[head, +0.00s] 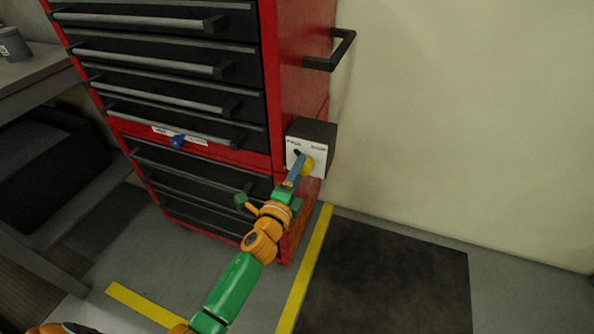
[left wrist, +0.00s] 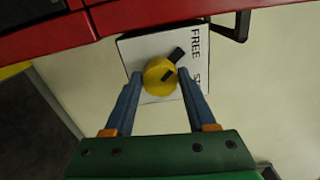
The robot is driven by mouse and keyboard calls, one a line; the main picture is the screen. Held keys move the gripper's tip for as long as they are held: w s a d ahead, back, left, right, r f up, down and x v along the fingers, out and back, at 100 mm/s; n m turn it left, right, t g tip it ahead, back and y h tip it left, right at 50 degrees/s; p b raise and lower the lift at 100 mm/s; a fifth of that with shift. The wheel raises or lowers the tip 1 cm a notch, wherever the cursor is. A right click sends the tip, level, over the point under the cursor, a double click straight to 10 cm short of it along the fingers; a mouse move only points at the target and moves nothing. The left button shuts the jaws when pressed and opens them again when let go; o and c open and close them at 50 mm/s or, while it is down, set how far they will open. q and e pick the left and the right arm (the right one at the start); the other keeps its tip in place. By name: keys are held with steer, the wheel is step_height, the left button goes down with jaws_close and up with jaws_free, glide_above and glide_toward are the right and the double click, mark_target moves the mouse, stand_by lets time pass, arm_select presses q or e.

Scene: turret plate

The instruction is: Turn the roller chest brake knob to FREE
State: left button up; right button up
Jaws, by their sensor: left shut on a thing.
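The red roller chest (head: 300,85) has a dark box on its right side with a white label plate (head: 315,170). The yellow brake knob (head: 308,166) sits on this plate. In the left wrist view, the knob (left wrist: 158,78) has a black pointer (left wrist: 175,55) aimed up and right, roughly toward the word FREE (left wrist: 195,42). A second word, starting with S, is partly cut off by a finger. My left gripper (left wrist: 161,80) is shut on the knob, one blue finger on each side. My right gripper is not in view.
A blue knob (head: 177,141) sits beside a label strip on the chest front. A black handle (head: 335,55) juts out above the brake box. A grey bench (head: 35,70) stands at left.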

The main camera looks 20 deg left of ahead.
arm_select(q)
steer(key=shift+d+r+n, duration=0.1)
steer(key=shift+r+n, duration=0.15)
steer(key=shift+n, duration=0.35)
steer(key=o, duration=1.3)
steer(key=shift+w, duration=0.1)
steer(key=shift+o, duration=0.3)
steer(key=shift+d+f, duration=0.1)
steer(key=shift+d, duration=0.1)
steer(key=s, duration=0.7)
steer(key=shift+a, duration=0.2)
